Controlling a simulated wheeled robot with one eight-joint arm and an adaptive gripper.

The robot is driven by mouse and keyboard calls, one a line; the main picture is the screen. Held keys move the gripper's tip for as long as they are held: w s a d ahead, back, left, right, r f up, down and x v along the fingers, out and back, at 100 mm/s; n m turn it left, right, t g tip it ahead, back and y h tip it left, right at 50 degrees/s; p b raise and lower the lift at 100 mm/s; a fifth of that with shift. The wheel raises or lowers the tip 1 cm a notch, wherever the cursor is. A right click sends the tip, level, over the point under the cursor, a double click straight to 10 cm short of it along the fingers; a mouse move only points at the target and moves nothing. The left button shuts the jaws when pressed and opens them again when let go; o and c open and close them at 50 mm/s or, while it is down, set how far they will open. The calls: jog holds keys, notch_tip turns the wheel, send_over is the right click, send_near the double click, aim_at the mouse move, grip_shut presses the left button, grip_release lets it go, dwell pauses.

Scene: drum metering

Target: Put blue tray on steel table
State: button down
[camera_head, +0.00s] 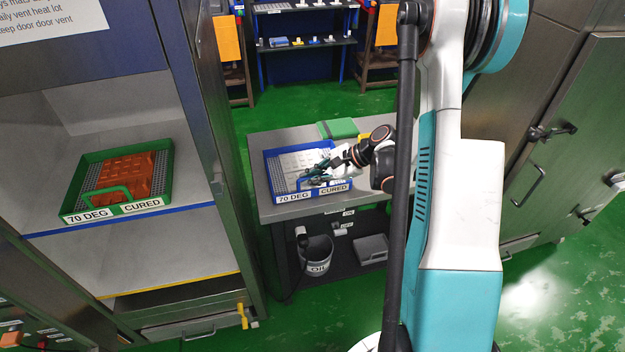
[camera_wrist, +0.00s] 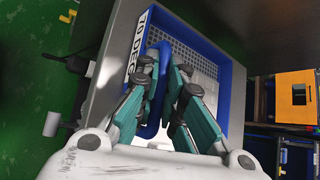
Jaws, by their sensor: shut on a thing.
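The blue tray (camera_head: 270,168) is on the steel table (camera_head: 262,206), near its left end. It holds white pieces and has "70 DEG" and "CURED" labels on its front. My gripper (camera_head: 318,176) is at the tray's front side, shut on its blue handle. In the wrist view my gripper's fingers (camera_wrist: 163,84) close around the handle (camera_wrist: 150,128), and the tray (camera_wrist: 222,90) lies beyond them. The tray looks level and appears to rest on the tabletop, but its underside is hidden. The arm and fingers cover part of its right front.
A green tray (camera_head: 73,205) with an orange piece sits on a cabinet shelf at left. A green box (camera_head: 338,128) stands behind the blue tray on the table. A white bucket (camera_head: 317,255) stands on the lower shelf. Green floor (camera_head: 290,97) is clear behind the table.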

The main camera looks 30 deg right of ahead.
jog(key=c, duration=1.7)
grip_release()
jog(key=shift+d+r, duration=0.1)
jog(key=shift+r, duration=0.05)
jog(key=p+v, duration=0.3)
jog(key=v, duration=0.8)
jog(key=shift+s+d+r+p, duration=0.2)
jog(key=shift+d+p, duration=0.05)
jog(key=shift+p, duration=0.05)
